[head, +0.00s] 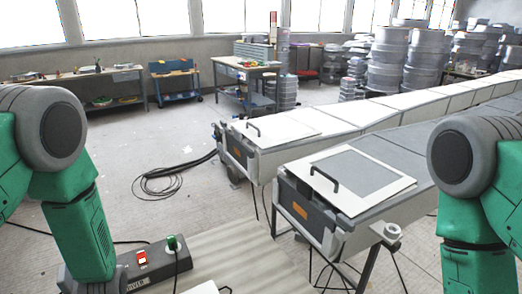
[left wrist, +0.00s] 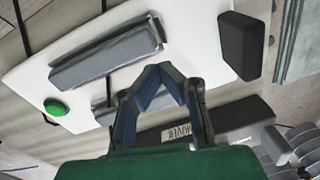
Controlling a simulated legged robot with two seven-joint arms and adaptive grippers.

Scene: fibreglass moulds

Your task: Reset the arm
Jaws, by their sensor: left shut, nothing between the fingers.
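My left gripper (left wrist: 160,70) shows in the left wrist view with its fingertips together and nothing between them. It is in front of a white panel (left wrist: 200,40) that carries a long grey block (left wrist: 108,57), a black block (left wrist: 241,46) and a green round button (left wrist: 56,107). A dark box (left wrist: 235,115) with a printed label is behind the right finger. In the head view both my arms hang at the sides with elbows bent, and neither gripper shows there. My right gripper is out of view.
A control box (head: 128,270) with a red switch and green knob is at the lower left. Two long moulds with white lids (head: 262,130) (head: 398,186) extend to the right. A black cable coil (head: 160,182) lies on open floor. Workbenches and stacked grey moulds (head: 388,60) stand behind.

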